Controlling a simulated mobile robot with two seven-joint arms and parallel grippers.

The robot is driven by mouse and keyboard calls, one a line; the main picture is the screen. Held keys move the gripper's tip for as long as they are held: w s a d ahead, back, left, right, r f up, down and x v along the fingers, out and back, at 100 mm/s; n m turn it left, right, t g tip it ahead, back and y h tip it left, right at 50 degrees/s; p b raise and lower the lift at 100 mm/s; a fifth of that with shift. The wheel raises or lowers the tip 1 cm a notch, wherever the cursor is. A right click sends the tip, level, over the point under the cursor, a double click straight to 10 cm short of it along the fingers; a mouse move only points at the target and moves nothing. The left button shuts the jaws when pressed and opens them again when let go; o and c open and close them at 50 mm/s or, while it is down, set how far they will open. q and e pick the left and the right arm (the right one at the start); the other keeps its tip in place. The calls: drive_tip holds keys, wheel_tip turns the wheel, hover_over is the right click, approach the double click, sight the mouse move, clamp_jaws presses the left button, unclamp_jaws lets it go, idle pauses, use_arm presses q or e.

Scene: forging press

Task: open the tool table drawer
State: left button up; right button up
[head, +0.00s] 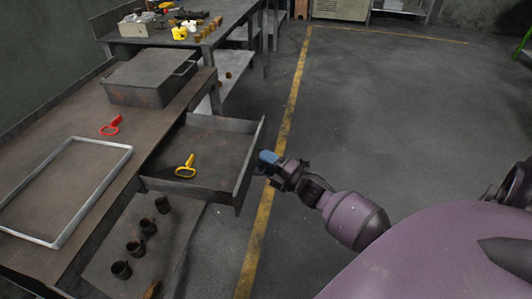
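A yellow-handled tool (186,167) lies on the drawer floor. My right gripper (268,158), with blue fingertips, is at the outer side of the drawer front, very close to it. Whether it touches the drawer or a handle cannot be told, and no handle shows. Its fingers overlap in this view, so their opening is unclear. My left gripper is not in view.
A lidded metal box (150,75), a red-handled tool (112,125) and a light metal frame (65,190) lie on the table. Several dark cups (147,227) stand on the lower shelf. A second table (215,15) with small parts stands behind. The floor (390,110) at right is clear.

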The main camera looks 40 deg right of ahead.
drive_tip(key=v, duration=1.1)
drive_tip(key=shift+p, duration=0.4)
drive_tip(key=shift+r, duration=0.1)
